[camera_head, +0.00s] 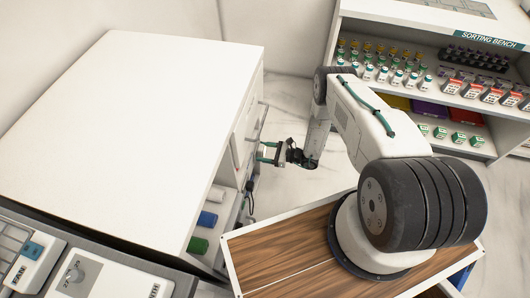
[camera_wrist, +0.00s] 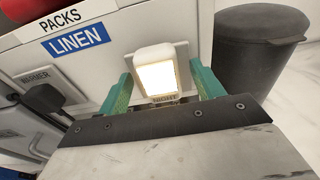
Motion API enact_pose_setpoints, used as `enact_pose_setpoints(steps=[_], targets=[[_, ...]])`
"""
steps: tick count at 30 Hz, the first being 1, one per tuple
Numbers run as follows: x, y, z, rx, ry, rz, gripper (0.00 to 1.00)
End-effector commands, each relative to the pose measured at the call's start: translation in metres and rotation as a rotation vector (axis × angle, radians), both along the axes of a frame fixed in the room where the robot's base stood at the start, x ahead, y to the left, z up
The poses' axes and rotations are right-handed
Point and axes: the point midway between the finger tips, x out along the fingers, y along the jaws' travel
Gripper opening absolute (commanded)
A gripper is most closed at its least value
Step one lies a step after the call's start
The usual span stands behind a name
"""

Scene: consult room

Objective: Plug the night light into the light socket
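The night light (camera_wrist: 156,75) is a small white block with a glowing, warm-lit front, in the middle of the wrist view. It sits against a pale wall plate (camera_wrist: 183,52), which appears to be the light socket; the contact itself is hidden behind the light. A small label reading "NIGHT" shows just below it. The green fingers of my gripper (camera_wrist: 162,90) stand on either side of the light, with visible gaps, so the gripper looks open around it. In the head view my gripper (camera_head: 268,152) is at the cabinet's side; the light cannot be made out there.
A black plug (camera_wrist: 50,100) sits in the "WARMER" socket left of the light. A dark bin (camera_wrist: 250,50) stands close on the right. Above is the "LINEN" label (camera_wrist: 78,40). The white cabinet (camera_head: 150,120) and sorting bench (camera_head: 440,55) flank my arm.

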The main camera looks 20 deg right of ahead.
Motion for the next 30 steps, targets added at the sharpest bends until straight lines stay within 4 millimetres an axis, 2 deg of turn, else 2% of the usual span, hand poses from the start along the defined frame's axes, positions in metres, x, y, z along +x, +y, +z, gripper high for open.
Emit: enact_pose_setpoints(steps=[8, 15, 21, 30], targets=[[-0.004, -0.007, 0.001, 0.0, 0.001, -0.003, 0.67], [-0.025, -0.04, 0.006, 0.0, 0.0, -0.005, 0.67], [-0.039, -0.061, 0.009, 0.0, 0.0, -0.002, 0.67], [-0.043, -0.065, 0.009, 0.0, 0.0, 0.0, 0.67]])
